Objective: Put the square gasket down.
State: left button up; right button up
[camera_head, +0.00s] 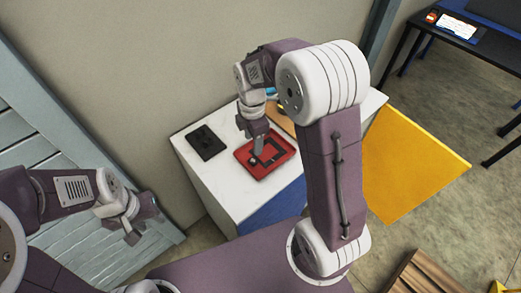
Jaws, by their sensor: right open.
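A red tray (286,145) lies on the white top of a cabinet. A dark, angular outline in it looks like the square gasket (272,151), though it is small and partly hidden by my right gripper. My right gripper (256,159) points down over the left part of the tray with its jaws open. I cannot tell whether its fingertips touch the gasket. My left gripper (139,219) is well away to the left, off the cabinet, with nothing visible in it; its jaw opening is unclear.
A black plate (206,142) lies on the cabinet top (222,180), left of the tray. An orange-brown item (281,117) and a small blue item (271,91) are behind the tray, partly hidden by my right arm. A yellow panel (408,165) is at right.

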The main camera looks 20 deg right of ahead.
jog(key=s+d+f+m+t, duration=0.1)
jog(key=s+f+m, duration=0.2)
jog(key=s+m, duration=1)
jog(key=m, duration=0.6)
jog(key=shift+d, duration=0.3)
jog(key=shift+w, duration=0.1)
